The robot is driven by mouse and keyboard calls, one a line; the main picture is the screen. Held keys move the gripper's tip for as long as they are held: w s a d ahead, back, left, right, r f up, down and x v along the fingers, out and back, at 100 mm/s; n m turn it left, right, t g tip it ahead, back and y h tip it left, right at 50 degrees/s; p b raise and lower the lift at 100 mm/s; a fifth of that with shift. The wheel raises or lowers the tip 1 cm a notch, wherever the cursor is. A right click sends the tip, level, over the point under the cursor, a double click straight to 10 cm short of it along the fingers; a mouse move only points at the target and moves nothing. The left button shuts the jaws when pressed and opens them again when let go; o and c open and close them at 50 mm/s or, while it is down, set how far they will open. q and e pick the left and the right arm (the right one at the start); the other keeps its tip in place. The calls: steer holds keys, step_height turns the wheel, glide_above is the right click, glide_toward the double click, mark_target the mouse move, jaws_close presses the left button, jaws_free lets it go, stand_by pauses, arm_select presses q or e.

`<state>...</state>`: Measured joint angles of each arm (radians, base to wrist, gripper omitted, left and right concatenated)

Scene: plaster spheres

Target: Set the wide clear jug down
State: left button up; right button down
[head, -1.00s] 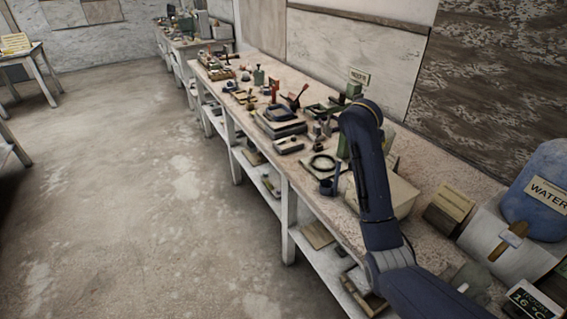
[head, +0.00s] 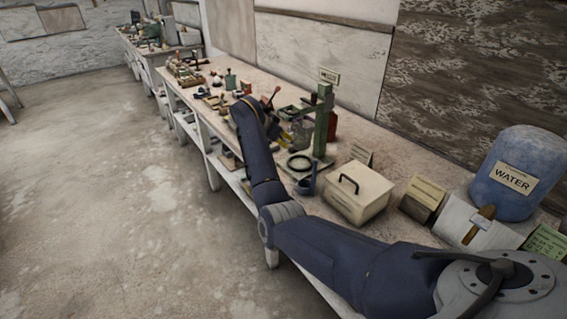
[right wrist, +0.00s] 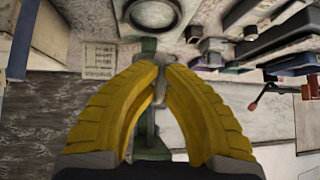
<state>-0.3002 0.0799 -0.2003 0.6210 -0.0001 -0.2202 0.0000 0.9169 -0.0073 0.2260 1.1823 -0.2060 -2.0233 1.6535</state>
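My right gripper (right wrist: 152,72) has yellow ribbed fingers that curve in until their tips almost meet. A narrow pale grey strip, which looks like the handle of the wide clear jug (right wrist: 159,88), is pinched between them. The jug's see-through body is hard to make out. In the head view my right gripper (head: 284,139) is small and partly hidden behind my wrist, above the bench beside the green stand (head: 321,122). My left gripper is out of view.
The long bench (head: 240,72) is crowded with small tools. A cream box with a handle (head: 357,193), small signs and a blue water drum (head: 520,172) stand to the right.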

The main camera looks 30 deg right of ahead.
steer(key=shift+f, duration=4.3)
steer(key=shift+f, duration=0.1)
steer(key=c, duration=1.6)
jaws_free()
